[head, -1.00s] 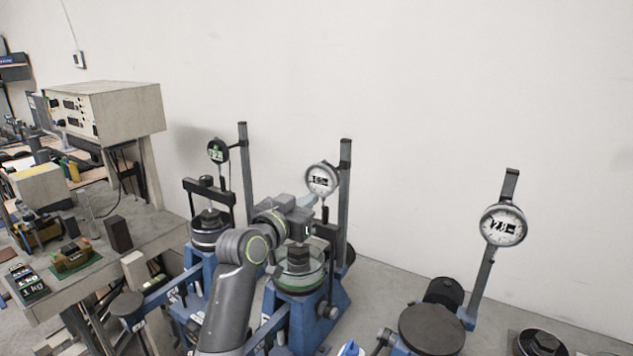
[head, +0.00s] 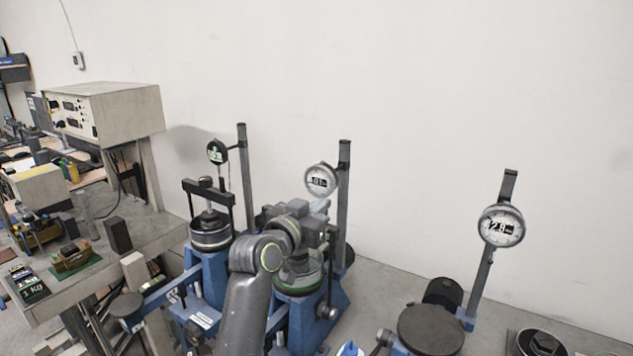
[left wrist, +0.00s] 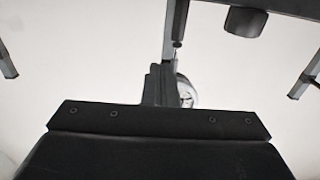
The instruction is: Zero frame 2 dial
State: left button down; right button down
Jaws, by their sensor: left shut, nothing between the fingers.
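Three blue lever frames stand in a row, and no frame number is readable. The middle frame (head: 338,296) carries a round white dial (head: 321,180) on a grey post; its small display is hard to read. My left gripper (head: 326,222) is in front of this post, a little below the dial and above the frame's round glass-walled cell (head: 300,281). It is shut and empty; I cannot tell whether it touches the dial stem. In the left wrist view the shut fingers (left wrist: 160,84) show, with part of the dial (left wrist: 187,92) behind them. My right gripper is out of view.
The left frame has a dark dial (head: 217,152) with a green display. The right frame's dial (head: 502,226) reads about 2.8. A bench (head: 150,238) with weights and a control box (head: 105,112) stands at left. A bare wall is behind.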

pick_arm(q)
jog(key=shift+s+d+r, duration=0.15)
jog(key=shift+r, duration=0.35)
jog(key=shift+f, duration=0.1)
jog(key=f+v, duration=0.1)
jog(key=v, duration=0.5)
jog(key=shift+s, duration=0.15)
dwell(0.4)
jog(key=shift+d+f, duration=0.1)
